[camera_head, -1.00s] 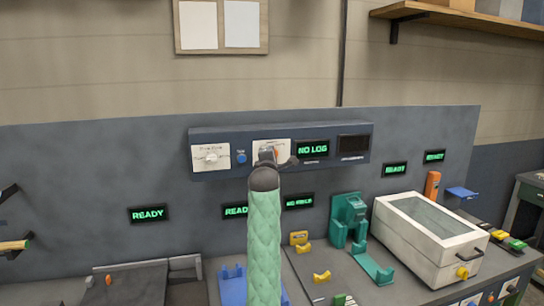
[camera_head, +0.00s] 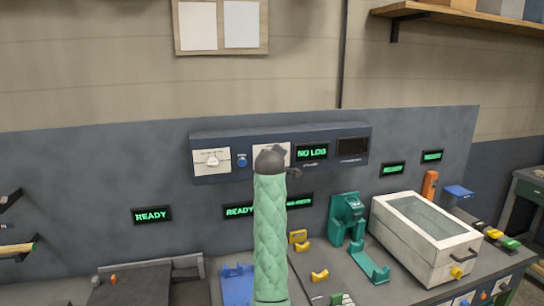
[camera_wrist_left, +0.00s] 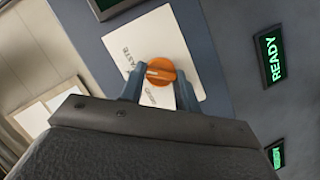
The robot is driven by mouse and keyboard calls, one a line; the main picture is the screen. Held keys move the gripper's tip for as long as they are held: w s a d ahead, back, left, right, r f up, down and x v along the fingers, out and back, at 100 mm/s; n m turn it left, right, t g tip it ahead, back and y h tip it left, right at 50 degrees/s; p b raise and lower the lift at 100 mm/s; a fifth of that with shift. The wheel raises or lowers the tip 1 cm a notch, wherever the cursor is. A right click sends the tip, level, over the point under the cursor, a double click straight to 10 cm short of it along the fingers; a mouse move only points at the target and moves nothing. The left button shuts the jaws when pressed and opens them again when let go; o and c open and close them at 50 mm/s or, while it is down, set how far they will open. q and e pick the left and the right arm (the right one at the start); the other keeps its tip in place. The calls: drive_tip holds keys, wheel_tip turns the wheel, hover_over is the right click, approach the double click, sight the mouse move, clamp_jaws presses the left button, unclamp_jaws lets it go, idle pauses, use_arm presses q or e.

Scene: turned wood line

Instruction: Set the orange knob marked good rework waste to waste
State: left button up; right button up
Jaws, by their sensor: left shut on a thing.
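The orange knob (camera_wrist_left: 160,72) sits on a white plate (camera_wrist_left: 187,45) with dark lettering, partly legible, in the left wrist view. A pale mark on the knob points toward the picture's left, where part of the lettering stands. My left gripper (camera_wrist_left: 160,86) has one finger on each side of the knob and is shut on it. In the head view my left arm's dark wrist (camera_head: 270,160) covers the knob and much of its plate. My right gripper is in neither view.
The knob's panel (camera_head: 355,170) also carries a white knob (camera_head: 212,160), a blue button (camera_head: 242,161) and a NO LOG display (camera_head: 312,152). Below are a green stand (camera_head: 346,217) and a white lidded box (camera_head: 425,240) on the bench.

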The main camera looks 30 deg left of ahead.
use_arm(q)
drive_tip(key=shift+w+f+m+g, duration=0.1)
drive_tip(key=shift+m+g, duration=0.2)
drive_tip(key=shift+m, duration=0.2)
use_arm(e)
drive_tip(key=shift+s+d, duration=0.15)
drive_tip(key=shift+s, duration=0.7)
use_arm(q)
drive_tip(key=o, duration=1)
drive_tip(key=shift+b+v, duration=1.7)
drive_tip(key=shift+v, duration=2.25)
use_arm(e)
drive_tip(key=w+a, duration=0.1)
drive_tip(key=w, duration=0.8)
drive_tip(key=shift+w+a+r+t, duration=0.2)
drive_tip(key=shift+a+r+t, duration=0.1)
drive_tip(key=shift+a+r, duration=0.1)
use_arm(q)
drive_tip(key=shift+w+d, duration=0.1)
